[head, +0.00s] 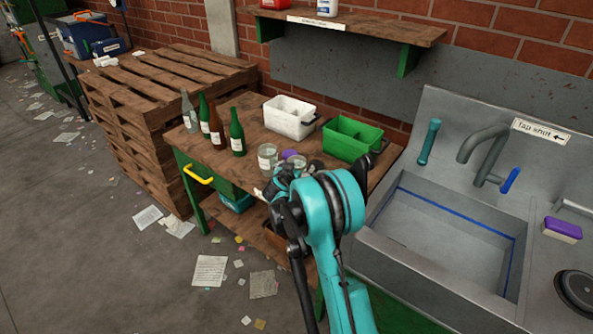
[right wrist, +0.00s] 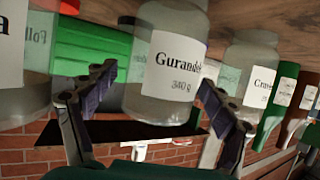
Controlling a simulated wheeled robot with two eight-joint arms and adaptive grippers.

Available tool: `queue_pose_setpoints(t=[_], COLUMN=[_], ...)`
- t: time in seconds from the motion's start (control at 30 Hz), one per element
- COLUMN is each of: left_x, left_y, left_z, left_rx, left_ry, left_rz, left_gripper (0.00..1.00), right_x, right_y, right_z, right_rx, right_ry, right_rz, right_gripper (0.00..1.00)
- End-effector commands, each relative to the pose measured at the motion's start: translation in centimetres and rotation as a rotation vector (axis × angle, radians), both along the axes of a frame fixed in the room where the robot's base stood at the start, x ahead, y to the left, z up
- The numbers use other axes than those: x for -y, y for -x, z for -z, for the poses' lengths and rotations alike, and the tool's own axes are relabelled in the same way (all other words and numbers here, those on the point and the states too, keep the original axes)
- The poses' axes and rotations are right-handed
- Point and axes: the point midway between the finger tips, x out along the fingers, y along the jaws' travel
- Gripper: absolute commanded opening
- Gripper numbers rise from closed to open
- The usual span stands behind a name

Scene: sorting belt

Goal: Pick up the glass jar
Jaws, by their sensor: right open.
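Glass jars stand on the wooden bench. One labelled jar (head: 267,160) is left of my right gripper in the head view; a second jar (head: 297,160) is partly hidden behind the gripper. In the right wrist view, which looks upside down, a jar labelled "Gurand…" and "340 g" (right wrist: 175,65) shows between the spread fingers. Other jars show at its left (right wrist: 22,70) and its right (right wrist: 250,75). My right gripper (right wrist: 158,98) is open, close in front of the middle jar; contact cannot be told. It also shows in the head view (head: 277,183). My left gripper is out of view.
Several bottles (head: 215,128) stand left of the jars. A white bin (head: 290,128) and a green bin (head: 350,128) stand behind. The sink (head: 440,235) is at right; stacked pallets (head: 150,85) are at left.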

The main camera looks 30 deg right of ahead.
Motion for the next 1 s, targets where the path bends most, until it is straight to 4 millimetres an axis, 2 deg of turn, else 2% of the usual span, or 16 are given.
queue_pose_setpoints(t=[0.03, 0.23, 0.57, 0.67, 0.9, 1.0], left_x=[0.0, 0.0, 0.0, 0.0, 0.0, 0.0], left_y=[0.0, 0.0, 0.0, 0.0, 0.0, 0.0], left_z=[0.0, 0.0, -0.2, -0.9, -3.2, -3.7], left_rx=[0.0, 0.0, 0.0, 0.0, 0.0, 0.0], left_ry=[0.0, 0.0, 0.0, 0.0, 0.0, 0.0], left_rz=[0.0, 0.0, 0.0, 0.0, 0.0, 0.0], left_gripper=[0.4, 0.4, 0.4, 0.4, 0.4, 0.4], right_x=[0.0, 0.0, 0.0, 0.0, 0.0, -0.1], right_y=[0.0, 0.0, 0.0, 0.0, 0.0, 0.0], right_z=[0.0, 0.0, -0.5, -1.9, -7.1, -8.6], right_rx=[0.0, 0.0, 0.0, 0.0, 0.0, 0.0], right_ry=[0.0, 0.0, 0.0, 0.0, 0.0, 0.0], right_rz=[0.0, 0.0, 0.0, 0.0, 0.0, -0.001], right_gripper=[0.76, 0.24, 0.23, 0.23, 0.23, 0.23])
